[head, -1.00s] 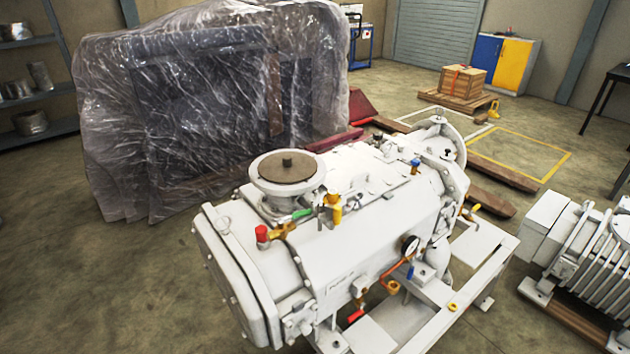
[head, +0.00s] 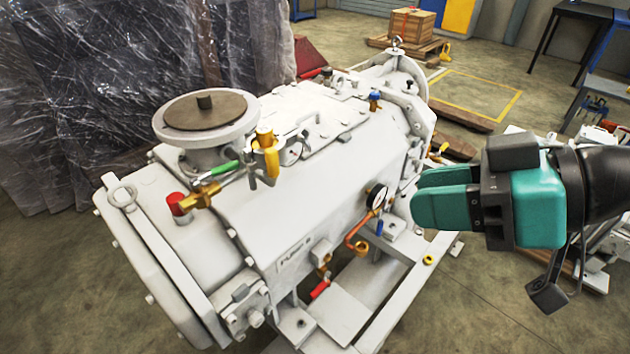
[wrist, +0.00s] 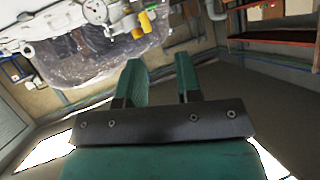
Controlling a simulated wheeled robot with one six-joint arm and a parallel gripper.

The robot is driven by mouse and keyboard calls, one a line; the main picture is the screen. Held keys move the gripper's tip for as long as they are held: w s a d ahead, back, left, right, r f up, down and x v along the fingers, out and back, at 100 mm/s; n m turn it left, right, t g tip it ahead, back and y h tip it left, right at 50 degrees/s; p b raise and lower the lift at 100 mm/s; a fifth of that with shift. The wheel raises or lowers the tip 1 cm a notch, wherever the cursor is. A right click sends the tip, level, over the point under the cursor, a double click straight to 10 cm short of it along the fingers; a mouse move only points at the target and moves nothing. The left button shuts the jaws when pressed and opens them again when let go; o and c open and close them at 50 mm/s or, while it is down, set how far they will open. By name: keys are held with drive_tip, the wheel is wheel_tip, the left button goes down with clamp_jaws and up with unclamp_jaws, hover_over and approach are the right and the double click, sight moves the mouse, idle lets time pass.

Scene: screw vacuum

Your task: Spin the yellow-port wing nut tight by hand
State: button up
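The yellow port (head: 266,150) stands upright on top of the white pump (head: 310,210), just right of the round flange in the head view. Grey metal hardware shows around its foot; the wing nut is too small to make out clearly. A yellow fitting (wrist: 144,22) also shows near the top of the wrist view, with the pump upside down. My gripper (head: 415,192) is at the right in the head view, near the dial gauge side of the pump and well away from the yellow port. In the wrist view its two teal fingers (wrist: 158,64) are apart with nothing between them.
A flange with a brown cover (head: 206,110), a green-handled valve (head: 222,168) and a red-capped brass valve (head: 195,198) crowd left of the yellow port. A dial gauge (head: 377,197) sticks out on the right side. A plastic-wrapped load (head: 90,100) stands behind.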

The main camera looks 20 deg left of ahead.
drive_tip(key=w+a+f+t+y+b, duration=0.2)
drive_tip(key=w+f+y+b, duration=0.15)
drive_tip(key=f+b, duration=0.2)
drive_tip(key=t+b, duration=0.1)
drive_tip(key=t, duration=0.3)
approach(310, 140)
drive_tip(key=shift+m, duration=0.3)
drive_tip(key=p+x, duration=0.8)
drive_tip(key=p, duration=0.5)
drive_tip(key=shift+r, duration=0.1)
drive_tip(key=shift+w+a, duration=0.25)
drive_tip(key=shift+a, duration=0.25)
clamp_jaws()
